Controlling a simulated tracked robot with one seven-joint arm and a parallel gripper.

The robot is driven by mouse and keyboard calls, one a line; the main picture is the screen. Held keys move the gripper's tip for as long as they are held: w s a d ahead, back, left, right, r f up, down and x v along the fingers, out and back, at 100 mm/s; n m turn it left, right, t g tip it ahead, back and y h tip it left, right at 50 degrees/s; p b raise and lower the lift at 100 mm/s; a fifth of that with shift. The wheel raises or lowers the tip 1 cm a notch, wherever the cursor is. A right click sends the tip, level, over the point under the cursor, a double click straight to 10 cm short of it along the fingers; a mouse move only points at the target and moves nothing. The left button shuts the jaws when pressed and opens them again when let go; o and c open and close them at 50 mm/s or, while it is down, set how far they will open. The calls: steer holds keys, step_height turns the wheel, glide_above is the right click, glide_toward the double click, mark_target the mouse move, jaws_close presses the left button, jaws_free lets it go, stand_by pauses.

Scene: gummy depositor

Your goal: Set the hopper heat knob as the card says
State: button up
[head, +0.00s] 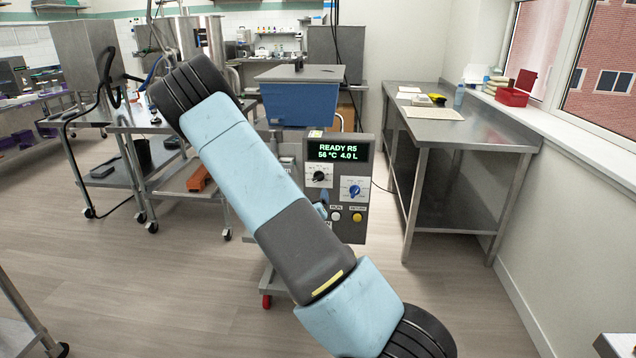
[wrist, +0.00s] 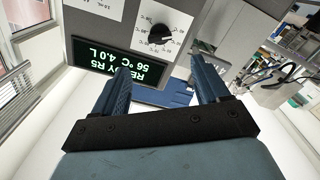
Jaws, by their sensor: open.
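The depositor's control panel (head: 345,228) stands behind my arm in the head view. Its display (head: 339,151) reads READY R5, 56 °C, 4.0 L. A black knob on a white dial (head: 319,175) and a blue knob (head: 354,190) sit below it; their labels are too small to read. In the wrist view, which is upside down, the black knob (wrist: 160,34) lies beyond my open, empty gripper (wrist: 160,64), apart from the fingers. The display (wrist: 128,62) shows there too, partly behind a finger. I cannot make out the card or its setting.
A blue hopper (head: 299,103) with a grey lid tops the machine. Small buttons (head: 336,216) sit below the knobs. A steel table (head: 462,133) at right holds a cream sheet (head: 433,114) and small items. A steel cart (head: 150,170) stands at left. The floor in front is open.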

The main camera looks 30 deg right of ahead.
mark_target(318, 180)
steer(key=x, duration=1.3)
steer(key=shift+w+d, duration=0.1)
steer(key=shift+d, duration=0.05)
steer(key=c, duration=1.1)
